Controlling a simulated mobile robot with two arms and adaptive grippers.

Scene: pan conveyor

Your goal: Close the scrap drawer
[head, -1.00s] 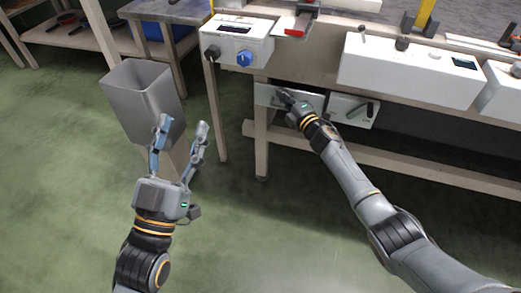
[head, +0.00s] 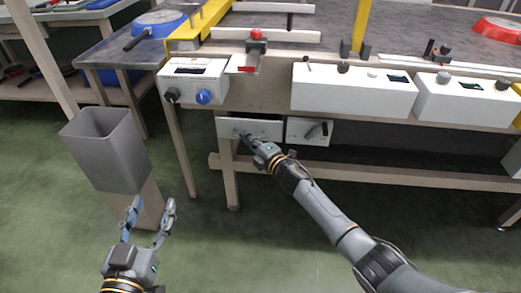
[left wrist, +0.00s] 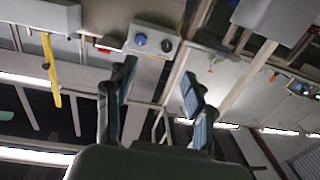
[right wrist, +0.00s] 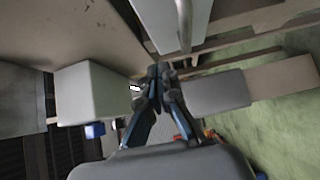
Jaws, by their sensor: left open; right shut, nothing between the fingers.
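The scrap drawer (head: 262,129) has a pale front under the workbench, left of a second pale panel (head: 302,133) with a dark handle. Its front looks flush with the bench frame, and no dark opening shows above it. My right gripper (head: 246,137) is shut and empty, its fingertips at the drawer front; I cannot tell whether they touch it. It also shows shut in the right wrist view (right wrist: 164,75). My left gripper (head: 151,205) is open and empty over the floor, below the grey bin; its spread fingers show in the left wrist view (left wrist: 160,78).
The grey bin (head: 106,155) stands on a post left of the bench. A control box (head: 192,82) with a blue knob and a long white box (head: 352,92) sit along the bench front. A bench leg (head: 229,175) stands below the drawer. Green floor (head: 240,250) lies open in front.

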